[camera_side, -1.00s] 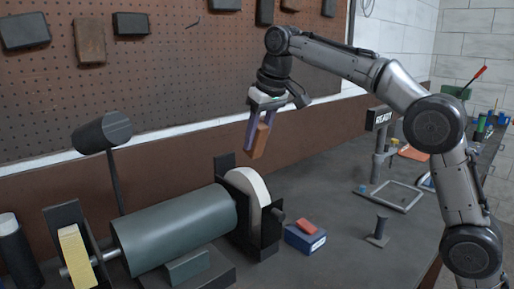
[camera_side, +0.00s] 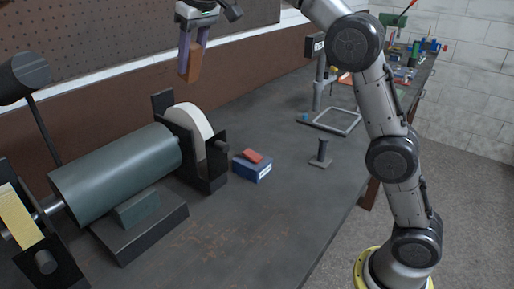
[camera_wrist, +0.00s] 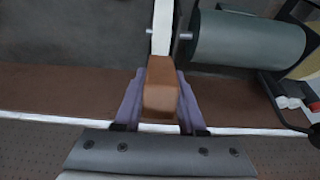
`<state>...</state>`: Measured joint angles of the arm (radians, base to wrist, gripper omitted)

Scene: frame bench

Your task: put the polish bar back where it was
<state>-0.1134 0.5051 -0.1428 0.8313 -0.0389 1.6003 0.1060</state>
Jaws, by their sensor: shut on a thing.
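My gripper (camera_side: 192,62) is shut on an orange-brown block, the polish bar (camera_side: 195,64), and holds it in the air above and behind the white wheel. The bar hangs down between two purple fingers. In the wrist view the bar (camera_wrist: 161,80) sits between the fingers of my gripper (camera_wrist: 161,92), with its long side pointing away from the camera. The place the bar came from cannot be told from these frames.
A bench grinder with a green motor (camera_side: 115,175), a white wheel (camera_side: 190,121) and a yellow wheel (camera_side: 18,215) fills the left. A red block (camera_side: 252,156) lies on a blue box (camera_side: 252,171). A pegboard (camera_side: 120,35) stands behind. The front bench top is clear.

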